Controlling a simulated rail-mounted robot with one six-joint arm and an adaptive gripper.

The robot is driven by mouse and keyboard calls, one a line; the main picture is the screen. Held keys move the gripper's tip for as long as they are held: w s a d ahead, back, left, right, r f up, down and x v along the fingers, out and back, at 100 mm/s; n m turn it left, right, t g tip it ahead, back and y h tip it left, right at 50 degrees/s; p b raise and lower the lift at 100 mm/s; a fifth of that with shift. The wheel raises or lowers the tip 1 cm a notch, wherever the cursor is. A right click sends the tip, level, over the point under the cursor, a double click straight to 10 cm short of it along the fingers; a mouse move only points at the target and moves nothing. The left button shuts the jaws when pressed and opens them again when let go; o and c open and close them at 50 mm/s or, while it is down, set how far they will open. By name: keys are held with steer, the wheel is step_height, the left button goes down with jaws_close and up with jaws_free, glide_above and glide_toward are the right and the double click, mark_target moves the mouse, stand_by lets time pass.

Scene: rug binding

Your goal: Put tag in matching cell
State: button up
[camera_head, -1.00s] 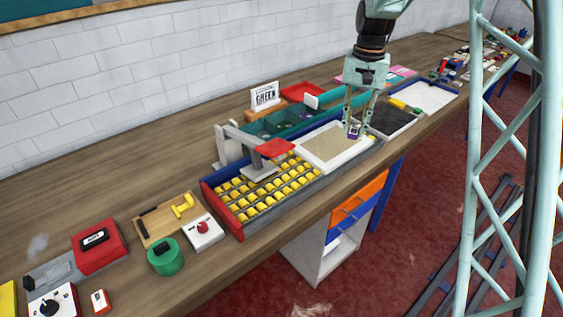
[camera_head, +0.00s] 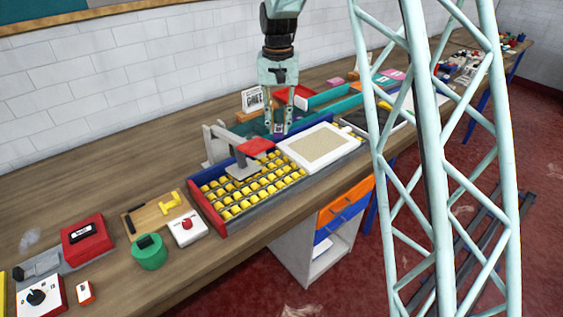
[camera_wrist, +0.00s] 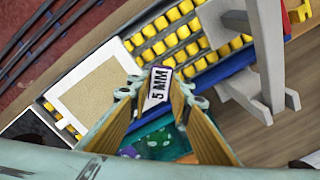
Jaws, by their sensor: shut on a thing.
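My gripper (camera_head: 281,131) is shut on a small tag (camera_wrist: 158,88), white with a purple edge and the text "5 MM". The tag is held between the fingertips in the wrist view, above a teal divided tray (camera_head: 246,128). The tray's cells are partly hidden behind my gripper. In the wrist view, patterned teal and purple surfaces (camera_wrist: 152,146) show below the fingers. A sign card (camera_head: 252,98) stands behind the tray; its lettering is too small to read surely now.
A white-framed sand-coloured panel (camera_head: 321,146) lies right of my gripper. A red tray (camera_head: 295,96) lies behind.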

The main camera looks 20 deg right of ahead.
steer(key=shift+a, duration=0.15)
steer(key=shift+s+f+n+p, duration=0.15)
steer(key=shift+n+p, duration=0.25)
steer(key=shift+p, duration=0.35)
steer(key=n+p, duration=0.1)
steer(key=p, duration=0.1)
steer(key=s+f+n+p, duration=0.1)
steer(key=p, duration=0.1)
steer(key=shift+s+n, duration=0.2)
steer(key=shift+n, duration=0.2)
steer(key=s+n+p, duration=0.1)
steer(key=p, duration=0.1)
steer(key=s+f+n+p, duration=0.1)
steer(key=n+p, duration=0.1)
steer(key=s+n+p, duration=0.1)
steer(key=p, duration=0.1)
steer(key=shift+d+f+n, duration=0.3)
steer(key=shift+f, duration=0.1)
steer(key=shift+f, duration=0.1)
glide_above(283, 171)
steer(key=shift+f+p, duration=0.4)
steer(key=shift+f, duration=2.65)
steer(key=shift+f, duration=0.1)
steer(key=shift+f, duration=1.8)
steer(key=shift+f, duration=0.15)
